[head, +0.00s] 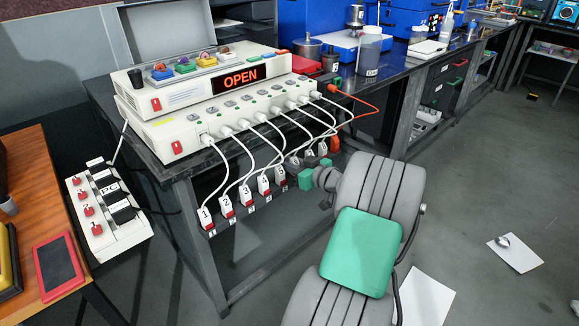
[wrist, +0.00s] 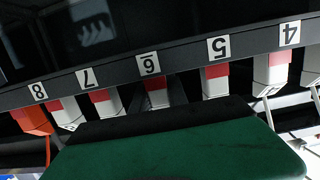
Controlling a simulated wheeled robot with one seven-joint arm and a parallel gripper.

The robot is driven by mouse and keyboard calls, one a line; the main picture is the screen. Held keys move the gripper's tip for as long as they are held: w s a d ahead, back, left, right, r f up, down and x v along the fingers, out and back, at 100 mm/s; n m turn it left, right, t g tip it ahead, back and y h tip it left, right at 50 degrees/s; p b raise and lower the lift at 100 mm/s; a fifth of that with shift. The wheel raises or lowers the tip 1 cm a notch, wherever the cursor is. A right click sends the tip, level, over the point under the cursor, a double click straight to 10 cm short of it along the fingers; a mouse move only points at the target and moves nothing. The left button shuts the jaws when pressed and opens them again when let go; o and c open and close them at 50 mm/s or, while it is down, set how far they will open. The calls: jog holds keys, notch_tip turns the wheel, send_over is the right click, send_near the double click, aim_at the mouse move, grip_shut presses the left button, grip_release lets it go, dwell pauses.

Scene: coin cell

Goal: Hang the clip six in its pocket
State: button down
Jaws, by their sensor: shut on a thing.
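In the wrist view, seen upside down, clip six (wrist: 157,84) is a white clip with a red end, lined up with the "6" label (wrist: 148,65) on the dark rail. Its red end is at the rail's edge; how deep it sits in the pocket I cannot tell. My gripper (head: 314,172) is at the bench's front edge, shut on clip six, with green fingertips. One green finger (wrist: 180,150) fills the bottom of the wrist view and hides the clip's lower part. In the head view, clip six (head: 295,160) is partly hidden among its neighbours and my gripper.
Clip five (wrist: 215,80) and clip seven (wrist: 107,102) hang close on either side. Clip four (wrist: 271,74) and an orange clip (wrist: 33,121) hang farther along. White cables run to the tester (head: 220,120), whose display (head: 240,77) reads OPEN. Floor on the right is mostly clear.

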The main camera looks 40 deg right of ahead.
jog(key=shift+f, duration=0.15)
jog(key=c, duration=1.3)
grip_release()
jog(key=s+r+p, duration=0.2)
jog(key=s+r, duration=0.1)
jog(key=s, duration=0.9)
jog(key=shift+d+p, duration=0.15)
jog(key=shift+p, duration=0.15)
